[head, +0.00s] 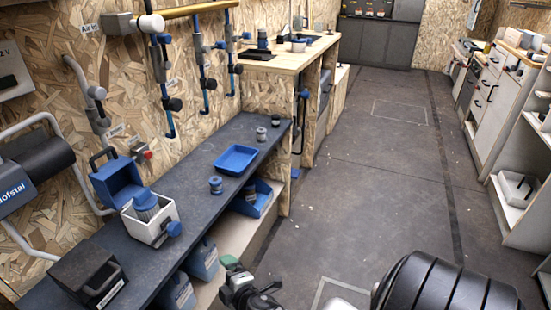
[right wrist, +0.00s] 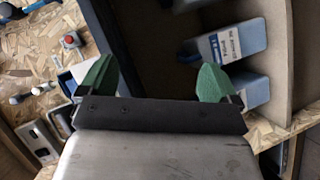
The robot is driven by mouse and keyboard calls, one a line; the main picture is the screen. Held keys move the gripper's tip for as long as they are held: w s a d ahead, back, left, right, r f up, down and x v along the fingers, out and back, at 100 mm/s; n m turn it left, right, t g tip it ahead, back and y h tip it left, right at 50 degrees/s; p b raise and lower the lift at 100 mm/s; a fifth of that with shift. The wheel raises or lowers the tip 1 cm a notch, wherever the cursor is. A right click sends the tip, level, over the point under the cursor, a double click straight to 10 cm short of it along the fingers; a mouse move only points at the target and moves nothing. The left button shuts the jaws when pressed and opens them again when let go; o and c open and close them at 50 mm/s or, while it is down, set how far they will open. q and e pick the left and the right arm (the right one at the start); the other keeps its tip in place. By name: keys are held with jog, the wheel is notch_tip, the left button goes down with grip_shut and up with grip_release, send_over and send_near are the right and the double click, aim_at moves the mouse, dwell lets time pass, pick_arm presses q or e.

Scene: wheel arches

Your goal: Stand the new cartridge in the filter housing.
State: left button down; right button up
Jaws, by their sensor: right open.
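The white filter housing (head: 166,231) stands on the dark bench with its blue lid (head: 117,183) swung open behind it. A ribbed blue-grey cartridge (head: 146,203) stands in it, its top above the rim; I cannot tell whether this is the new one. My right gripper (head: 250,277) is low in front of the bench, apart from the housing. Its green fingers are open and empty in the right wrist view (right wrist: 158,80), where part of a white-and-blue thing shows behind the left finger. My left gripper is out of view.
On the bench are a blue-banded jar (head: 215,186), an empty blue tray (head: 237,159), small cylinders (head: 261,134) and a black handled box (head: 89,276). The floor to the right is clear.

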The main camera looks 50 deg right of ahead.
jog(key=s+a+f+m+g, duration=0.2)
jog(key=s+f+m+g, duration=0.1)
jog(key=s+f, duration=0.3)
jog(key=s+a+f+m+g+y, duration=0.1)
jog(key=s+a+f+m+g, duration=0.1)
jog(key=s+f+m+g, duration=0.2)
jog(key=s+a+f+m+g+y, duration=0.1)
jog(key=s+a+f+m+g, duration=0.1)
jog(key=s+f+g, duration=0.3)
jog(key=s+f+m, duration=0.1)
jog(key=s+f, duration=0.3)
jog(key=s, duration=0.5)
jog(key=shift+a+f, duration=0.3)
jog(key=shift+f, duration=0.1)
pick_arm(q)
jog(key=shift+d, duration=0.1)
pick_arm(e)
jog(key=shift+w, duration=0.1)
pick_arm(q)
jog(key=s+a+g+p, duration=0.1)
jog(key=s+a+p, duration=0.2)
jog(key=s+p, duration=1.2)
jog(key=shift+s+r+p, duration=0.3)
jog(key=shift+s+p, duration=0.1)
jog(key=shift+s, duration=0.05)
pick_arm(e)
jog(key=s+d+g, duration=0.1)
jog(key=s+d, duration=0.2)
jog(key=s, duration=1.3)
jog(key=shift+r, duration=0.3)
